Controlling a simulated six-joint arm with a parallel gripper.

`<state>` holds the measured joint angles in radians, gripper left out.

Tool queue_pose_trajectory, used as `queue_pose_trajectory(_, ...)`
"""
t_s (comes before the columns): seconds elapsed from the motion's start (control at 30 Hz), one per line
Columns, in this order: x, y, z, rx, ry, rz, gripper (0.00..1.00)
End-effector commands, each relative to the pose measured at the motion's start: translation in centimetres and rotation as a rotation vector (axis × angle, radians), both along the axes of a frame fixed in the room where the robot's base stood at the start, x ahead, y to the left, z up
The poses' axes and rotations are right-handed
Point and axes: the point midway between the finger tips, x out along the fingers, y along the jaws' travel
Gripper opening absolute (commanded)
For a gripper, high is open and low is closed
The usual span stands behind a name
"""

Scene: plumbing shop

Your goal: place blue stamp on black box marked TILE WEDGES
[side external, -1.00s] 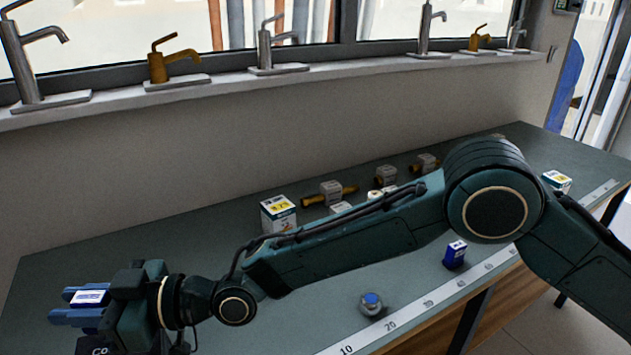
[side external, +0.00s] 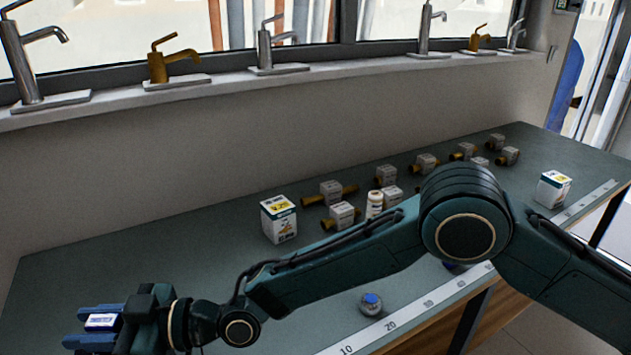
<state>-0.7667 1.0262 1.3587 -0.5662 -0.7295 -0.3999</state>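My gripper (side external: 92,324) is at the lower left, its two blue fingers pointing left. It is shut on a small blue block with a white, blue-lettered label (side external: 101,321), which looks like the blue stamp. The fingers hide much of its sides. I see no black box marked TILE WEDGES in the side view now. The area under my gripper is hidden or cut off by the bottom edge.
White cartons (side external: 279,219) and (side external: 553,189) stand on the bench. Several brass fittings with grey boxes (side external: 331,192) line the back, near a white bottle (side external: 375,204). A blue-topped grey knob (side external: 371,303) sits by the ruler strip (side external: 405,315). Another small blue item is mostly hidden behind my arm.

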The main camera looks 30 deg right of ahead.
Motion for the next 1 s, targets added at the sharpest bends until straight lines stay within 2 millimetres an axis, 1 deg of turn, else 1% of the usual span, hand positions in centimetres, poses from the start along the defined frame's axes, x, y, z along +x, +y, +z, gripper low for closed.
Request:
queue_pose_trajectory(0.03, 0.0, 0.0, 0.0, 0.000, 0.000, 0.000, 0.40)
queue_pose_trajectory(0.07, 0.0, 0.0, 0.0, 0.000, 0.000, 0.000, 0.44)
queue_pose_trajectory(0.57, -0.1, -0.2, 0.3, -0.001, 0.000, 0.000, 0.44)
queue_pose_trajectory(0.77, -0.5, -1.4, 0.3, -0.002, 0.001, 0.000, 0.44)
queue_pose_trajectory(1.0, -1.4, -3.5, 0.3, -0.001, 0.001, -0.001, 0.44)
